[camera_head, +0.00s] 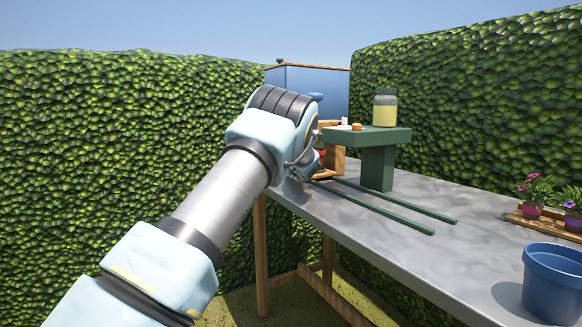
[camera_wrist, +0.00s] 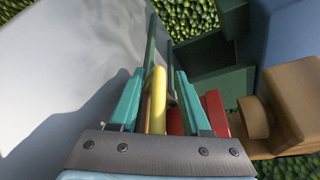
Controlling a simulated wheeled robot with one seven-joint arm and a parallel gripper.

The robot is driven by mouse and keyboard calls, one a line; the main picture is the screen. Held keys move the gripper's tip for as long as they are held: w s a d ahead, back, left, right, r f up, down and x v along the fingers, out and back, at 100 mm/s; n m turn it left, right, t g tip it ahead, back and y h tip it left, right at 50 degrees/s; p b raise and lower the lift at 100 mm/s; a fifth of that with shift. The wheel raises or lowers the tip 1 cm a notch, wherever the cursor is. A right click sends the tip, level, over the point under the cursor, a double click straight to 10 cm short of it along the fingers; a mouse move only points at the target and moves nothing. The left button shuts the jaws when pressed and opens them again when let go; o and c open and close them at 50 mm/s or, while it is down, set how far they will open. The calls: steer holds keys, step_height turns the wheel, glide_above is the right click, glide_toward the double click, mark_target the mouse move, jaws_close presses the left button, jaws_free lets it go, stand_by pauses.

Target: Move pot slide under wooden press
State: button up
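Two dark green rails (camera_head: 385,207) lie side by side on the grey table and run back toward a wooden frame (camera_head: 334,133), partly hidden behind my arm. My gripper (camera_wrist: 160,80) is low at the table's left edge near the rails' far end; its fingers are mostly hidden in the head view. In the wrist view its teal fingers stand apart on either side of a yellow bar (camera_wrist: 155,95), with gaps showing. A red part (camera_wrist: 215,113) is beside the right finger. I cannot tell which part is the pot slide. Wooden press parts (camera_wrist: 290,100) are at the right.
A green stand (camera_head: 376,140) beside the rails holds a jar of yellow stuff (camera_head: 385,109). A blue pot (camera_head: 551,280) is at the front right, near a wooden tray (camera_head: 515,217) with flowers. The middle of the table (camera_head: 430,255) is clear. Hedges stand behind.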

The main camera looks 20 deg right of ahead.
steer(key=b+v, duration=0.2)
steer(key=v, duration=0.9)
steer(key=shift+b, duration=0.35)
